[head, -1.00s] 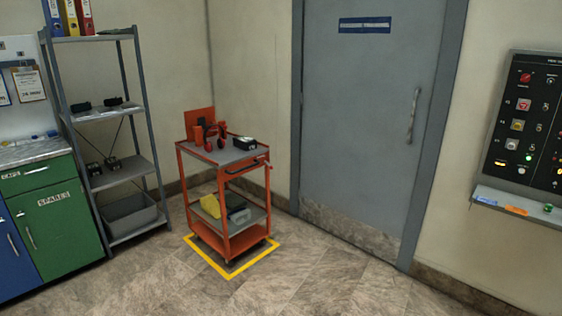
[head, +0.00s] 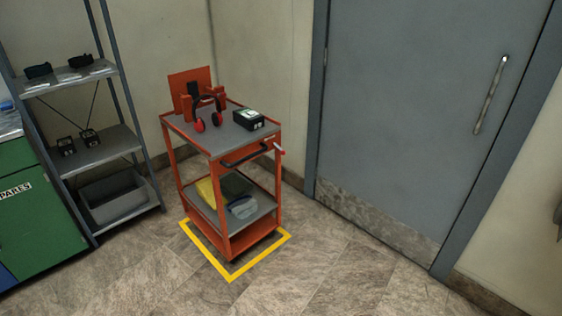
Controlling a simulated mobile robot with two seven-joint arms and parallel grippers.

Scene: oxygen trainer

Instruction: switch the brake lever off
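An orange cart (head: 231,233) with grey shelves stands in the head view, left of the middle, inside a yellow floor outline. A small lever with a red tip (head: 279,150) sticks out at the right end of the cart's top, beside the black push handle (head: 245,156); it looks like the brake lever. Its exact setting is too small to tell. Neither of my grippers is in view.
On the cart top are red-and-black headphones (head: 208,114) on a stand and a black box (head: 249,120). A metal shelf rack (head: 100,153) stands left, a grey door (head: 420,110) right. The floor in front of the cart is clear.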

